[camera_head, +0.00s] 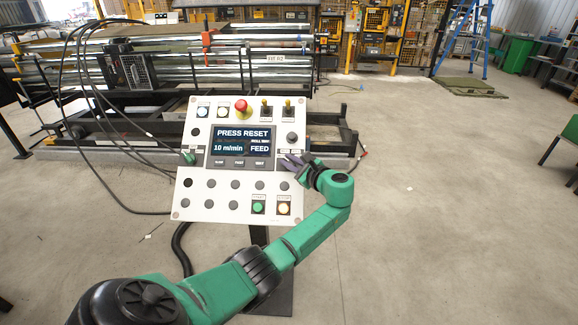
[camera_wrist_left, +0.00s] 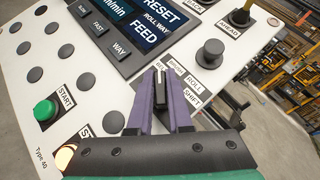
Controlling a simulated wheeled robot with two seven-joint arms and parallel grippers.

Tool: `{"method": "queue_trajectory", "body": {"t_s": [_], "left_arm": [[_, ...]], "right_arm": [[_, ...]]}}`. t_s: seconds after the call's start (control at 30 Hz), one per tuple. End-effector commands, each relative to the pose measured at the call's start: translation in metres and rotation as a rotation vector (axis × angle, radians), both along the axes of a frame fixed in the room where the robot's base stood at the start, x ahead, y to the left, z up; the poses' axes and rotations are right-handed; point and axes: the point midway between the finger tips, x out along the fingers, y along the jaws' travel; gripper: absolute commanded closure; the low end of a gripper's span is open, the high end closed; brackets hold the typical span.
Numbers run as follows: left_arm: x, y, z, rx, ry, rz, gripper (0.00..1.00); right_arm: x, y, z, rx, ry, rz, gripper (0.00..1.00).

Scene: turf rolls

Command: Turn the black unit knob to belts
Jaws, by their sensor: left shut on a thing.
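My left gripper (camera_head: 289,161) reaches the right side of the grey control panel (camera_head: 222,205), just right of its screen (camera_head: 243,148). In the left wrist view, its purple fingers (camera_wrist_left: 160,100) are shut on a small black knob (camera_wrist_left: 160,86) with a white pointer line. The line points roughly toward the picture's top. The screen reads PRESS RESET, 10 m/min and FEED. My right gripper is not in view.
The panel also has a red mushroom button (camera_head: 241,106), a green START button (camera_wrist_left: 45,111) and several dark buttons. A roller machine (camera_head: 200,60) stands behind.

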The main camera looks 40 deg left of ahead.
Motion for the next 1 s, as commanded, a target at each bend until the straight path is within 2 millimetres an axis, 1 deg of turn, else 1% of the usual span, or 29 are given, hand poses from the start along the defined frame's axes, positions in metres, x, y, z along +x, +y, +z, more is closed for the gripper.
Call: {"method": "queue_trajectory", "body": {"t_s": [0.03,0.33,0.8,0.83,0.87,0.9,1.0], "left_arm": [[0.0002,-0.0021,-0.0077,-0.023,-0.004,0.018,1.0],[-0.0005,-0.0014,-0.0065,-0.076,-0.045,0.099,1.0],[-0.0012,-0.001,-0.0062,-0.085,-0.05,0.113,1.0],[-0.0012,-0.001,-0.0062,-0.085,-0.05,0.113,0.79],[-0.0012,-0.001,-0.0062,-0.085,-0.05,0.113,0.67],[-0.0012,-0.0009,-0.0059,-0.084,-0.05,0.113,0.53],[-0.0008,-0.0008,-0.0047,-0.083,-0.051,0.112,0.53]], "right_arm": [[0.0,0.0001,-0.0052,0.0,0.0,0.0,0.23],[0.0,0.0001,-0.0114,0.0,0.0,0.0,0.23],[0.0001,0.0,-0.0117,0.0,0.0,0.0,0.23],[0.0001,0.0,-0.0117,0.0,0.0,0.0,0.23],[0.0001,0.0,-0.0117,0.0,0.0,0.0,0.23],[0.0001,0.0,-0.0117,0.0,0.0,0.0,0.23],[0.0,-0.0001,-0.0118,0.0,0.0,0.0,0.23]]}}
